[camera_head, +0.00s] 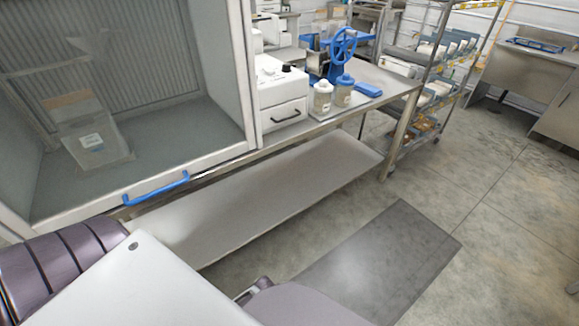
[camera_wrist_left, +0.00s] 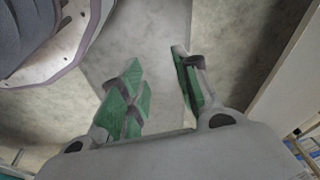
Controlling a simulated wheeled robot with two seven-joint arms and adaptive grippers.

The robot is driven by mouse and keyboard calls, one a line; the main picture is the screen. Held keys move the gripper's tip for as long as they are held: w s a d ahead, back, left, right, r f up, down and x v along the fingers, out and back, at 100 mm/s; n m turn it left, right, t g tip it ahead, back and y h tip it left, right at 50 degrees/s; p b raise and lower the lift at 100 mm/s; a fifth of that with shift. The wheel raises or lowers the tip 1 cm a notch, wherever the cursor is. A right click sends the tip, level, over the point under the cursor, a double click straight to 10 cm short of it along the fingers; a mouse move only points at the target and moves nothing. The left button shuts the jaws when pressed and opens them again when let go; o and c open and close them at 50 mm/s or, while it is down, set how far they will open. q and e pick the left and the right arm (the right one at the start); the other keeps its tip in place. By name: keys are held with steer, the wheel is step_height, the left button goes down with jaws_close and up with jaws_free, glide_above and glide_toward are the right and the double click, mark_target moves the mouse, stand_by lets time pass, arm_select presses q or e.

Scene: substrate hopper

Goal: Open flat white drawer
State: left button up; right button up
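A white machine (camera_head: 268,76) stands on the steel table, beside the glass cabinet. Its flat white drawer (camera_head: 270,117) has a dark handle (camera_head: 286,115) on the front and looks shut. My left gripper (camera_wrist_left: 158,85) shows in the left wrist view with its green-padded fingers spread apart and nothing between them. Bare floor lies behind it in that view. I cannot make out the left gripper in the head view, where it is well away from the drawer. My right gripper is not in view.
The glass cabinet (camera_head: 242,60) with a blue handle (camera_head: 156,189) stands at left. Two lidded jars (camera_head: 322,98) and a blue press (camera_head: 343,47) stand right of the machine on the table (camera_head: 398,82). A lower shelf (camera_head: 270,195) runs underneath. The floor at right is clear.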

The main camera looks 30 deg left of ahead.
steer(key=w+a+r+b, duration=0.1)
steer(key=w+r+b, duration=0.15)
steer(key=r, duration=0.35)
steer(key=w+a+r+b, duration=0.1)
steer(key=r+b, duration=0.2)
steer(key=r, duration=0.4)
arm_select(q)
steer(key=w+a+r+m+t+y, duration=0.2)
steer(key=w+a+r+m+t, duration=0.2)
steer(key=w+r, duration=0.6)
steer(key=w+a+r+m+t+y, duration=0.3)
steer(key=w+a+r+t, duration=0.3)
steer(key=r, duration=1.6)
steer(key=w+a+r+m+t+y+b, duration=0.1)
steer(key=w+a+r+m+t, duration=0.4)
steer(key=w+r, duration=1)
steer(key=a+r+y, duration=0.1)
steer(key=a, duration=0.1)
steer(key=shift+a+m+t, duration=0.3)
steer(key=shift+m+t, duration=0.1)
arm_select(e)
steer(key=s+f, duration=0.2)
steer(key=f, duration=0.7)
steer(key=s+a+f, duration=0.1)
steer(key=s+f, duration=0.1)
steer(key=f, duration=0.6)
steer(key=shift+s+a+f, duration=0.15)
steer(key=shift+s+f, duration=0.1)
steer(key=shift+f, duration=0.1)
